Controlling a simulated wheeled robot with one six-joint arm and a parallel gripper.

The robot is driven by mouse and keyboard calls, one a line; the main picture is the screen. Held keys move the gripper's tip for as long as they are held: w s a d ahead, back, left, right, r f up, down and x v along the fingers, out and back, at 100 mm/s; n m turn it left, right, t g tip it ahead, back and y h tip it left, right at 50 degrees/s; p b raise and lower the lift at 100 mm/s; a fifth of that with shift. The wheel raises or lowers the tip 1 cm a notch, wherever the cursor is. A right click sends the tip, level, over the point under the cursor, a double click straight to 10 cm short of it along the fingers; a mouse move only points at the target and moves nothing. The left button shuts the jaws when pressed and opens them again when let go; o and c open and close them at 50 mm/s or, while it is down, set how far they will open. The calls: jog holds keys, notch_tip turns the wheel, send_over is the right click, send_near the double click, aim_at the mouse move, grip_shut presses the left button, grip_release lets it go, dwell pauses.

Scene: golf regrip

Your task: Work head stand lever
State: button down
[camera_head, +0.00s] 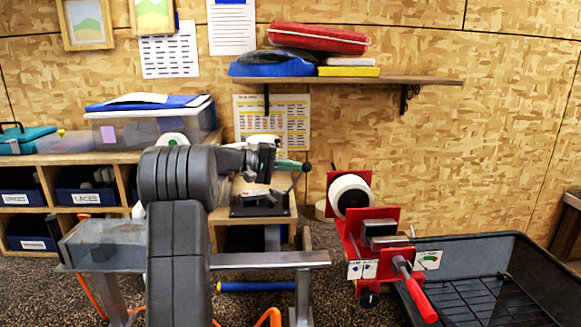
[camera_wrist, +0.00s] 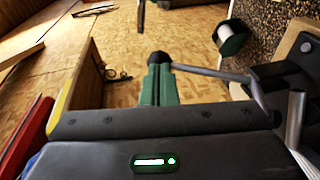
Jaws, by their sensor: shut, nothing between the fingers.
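The lever (camera_head: 296,184) is a thin grey rod with a dark ball knob, rising from a small stand on a black base (camera_head: 250,210). In the wrist view the lever (camera_wrist: 210,71) runs in from the right and its knob sits at my fingertips. My gripper (camera_head: 298,166) has green fingers, which are shut together with nothing between them. In the wrist view my gripper (camera_wrist: 158,72) appears right against or just behind the knob; I cannot tell if they touch. The lower stand is partly hidden by my arm.
A red stand (camera_head: 352,232) with a white tape roll (camera_head: 350,194) and a red handle (camera_head: 420,299) stands to the right. A wall shelf (camera_head: 420,80) hangs above; cubbies (camera_head: 95,160) stand left.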

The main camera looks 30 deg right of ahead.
aim_at(304, 171)
jog(key=shift+d, duration=0.1)
jog(key=d+y, duration=0.1)
jog(key=s+d+f, duration=0.1)
jog(key=s+d+f+t+y, duration=0.1)
jog(key=shift+d+y+p, duration=0.3)
jog(key=shift+p, duration=0.1)
jog(key=shift+s+d, duration=0.2)
jog(key=shift+d, duration=0.05)
jog(key=f+y+p, duration=0.1)
jog(key=d+f+t+y+p, duration=0.1)
jog(key=s+t+y+p, duration=0.1)
jog(key=y+p, duration=0.1)
jog(key=shift+d+f+m, duration=0.3)
jog(key=shift+f+m, duration=0.1)
jog(key=shift+f, duration=0.15)
